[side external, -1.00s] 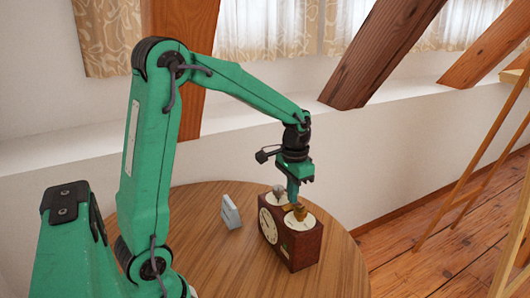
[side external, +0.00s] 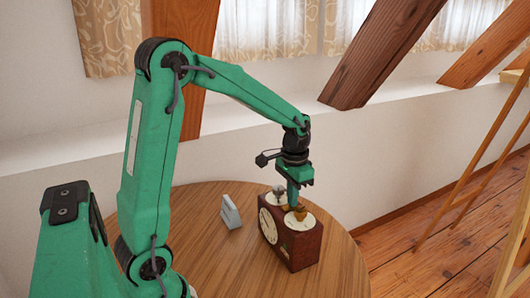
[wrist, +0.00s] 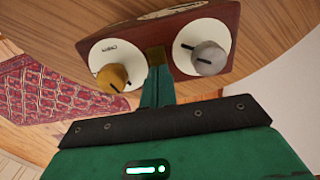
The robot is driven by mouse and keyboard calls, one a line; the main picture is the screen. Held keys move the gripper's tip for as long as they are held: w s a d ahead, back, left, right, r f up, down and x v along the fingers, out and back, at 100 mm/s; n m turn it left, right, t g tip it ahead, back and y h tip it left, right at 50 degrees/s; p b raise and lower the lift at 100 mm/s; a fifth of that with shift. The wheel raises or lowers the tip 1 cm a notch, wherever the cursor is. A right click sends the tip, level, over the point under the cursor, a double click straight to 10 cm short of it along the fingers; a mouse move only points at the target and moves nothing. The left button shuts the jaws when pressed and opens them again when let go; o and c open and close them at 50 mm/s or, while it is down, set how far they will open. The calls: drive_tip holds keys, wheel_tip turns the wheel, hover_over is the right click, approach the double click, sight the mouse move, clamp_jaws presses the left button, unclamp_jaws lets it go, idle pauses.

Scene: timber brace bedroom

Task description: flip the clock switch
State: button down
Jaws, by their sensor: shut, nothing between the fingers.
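The clock (side external: 305,246) is a dark reddish-brown wooden box standing on the round table, with a cream dial face on its front. Its top carries two white discs. One has a brass knob (wrist: 112,77), at the left in the wrist view, and the other a grey knob (wrist: 208,58), at the right. My gripper (side external: 293,206) points down at the clock's top. Its shut, empty fingers (wrist: 156,58) show between the two knobs in the wrist view. I cannot tell whether the tips touch the top or a knob.
The round wooden table (side external: 205,250) is mostly bare. A small pale upright object (side external: 230,212) stands left of the clock. A white wall and slanted timber braces (side external: 378,50) rise behind. A wooden ladder-like frame (side external: 470,180) stands at the right. A red patterned rug (wrist: 48,90) shows beyond the table.

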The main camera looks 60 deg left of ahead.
idle(0.4)
drive_tip(key=shift+r, duration=3.4)
drive_tip(key=s+d+r+t, duration=0.1)
drive_tip(key=s+d, duration=0.3)
drive_tip(key=s, duration=0.4)
drive_tip(key=s+d+r+t, duration=0.2)
drive_tip(key=s+d+t, duration=0.2)
drive_tip(key=s, duration=0.3)
drive_tip(key=shift+s+d+r+t, duration=0.3)
drive_tip(key=shift+s+d, duration=0.05)
drive_tip(key=shift+d, duration=0.15)
drive_tip(key=c, duration=2.1)
unclamp_jaws()
